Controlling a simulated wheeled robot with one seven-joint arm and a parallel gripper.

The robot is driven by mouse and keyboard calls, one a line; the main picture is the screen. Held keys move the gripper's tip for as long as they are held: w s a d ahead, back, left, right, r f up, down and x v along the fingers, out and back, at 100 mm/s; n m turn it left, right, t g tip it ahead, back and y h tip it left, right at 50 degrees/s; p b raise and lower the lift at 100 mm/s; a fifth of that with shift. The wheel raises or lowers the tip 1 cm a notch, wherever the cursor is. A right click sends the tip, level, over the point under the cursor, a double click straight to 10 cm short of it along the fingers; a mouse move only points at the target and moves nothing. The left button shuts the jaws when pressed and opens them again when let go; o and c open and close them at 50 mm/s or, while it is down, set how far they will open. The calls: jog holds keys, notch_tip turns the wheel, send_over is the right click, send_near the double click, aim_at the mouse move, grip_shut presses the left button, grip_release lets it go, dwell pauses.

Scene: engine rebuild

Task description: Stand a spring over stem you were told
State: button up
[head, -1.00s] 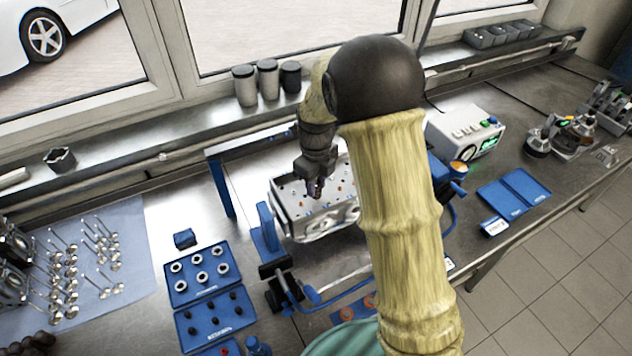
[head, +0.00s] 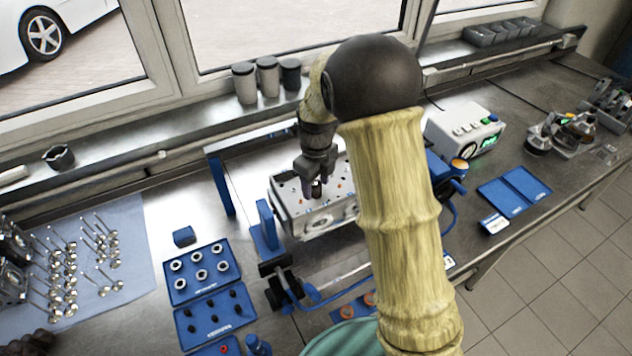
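The cylinder head (head: 312,214) is a pale metal block on a stand in the middle of the bench. Several small stems and orange-tipped bits stick up from its top. My gripper (head: 317,190) points down just over the top of the block, around or right beside a small dark piece. I cannot tell whether the fingers touch that piece or whether it is a spring. Several ring-shaped silvery parts, possibly springs, sit in a blue tray (head: 205,292) to the left. My arm hides the right part of the block.
A blue tray of small dark parts (head: 215,322) lies in front of the ring tray. Valves (head: 68,262) lie on a blue cloth at left. A blue post (head: 221,188) and clamp (head: 267,228) stand beside the block. A grey control box (head: 466,130) is at right.

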notch_tip(320, 180, up, 17)
jog(key=b, duration=0.2)
jog(key=shift+r+b, duration=0.2)
jog(key=shift+b, duration=0.1)
dwell(0.4)
jog(key=s+d+f+n+t, duration=0.1)
jog(key=s+d+f+n, duration=0.4)
jog(key=n, duration=0.8)
jog(key=s+d+f+n+t, duration=0.1)
jog(key=s+d+f+n, duration=0.4)
jog(key=s+f+n, duration=0.4)
jog(key=shift+s+d+f+n+t, duration=0.25)
jog(key=shift+s+d+n+t, duration=0.1)
jog(key=shift+s+n, duration=1.9)
jog(key=shift+w, duration=0.15)
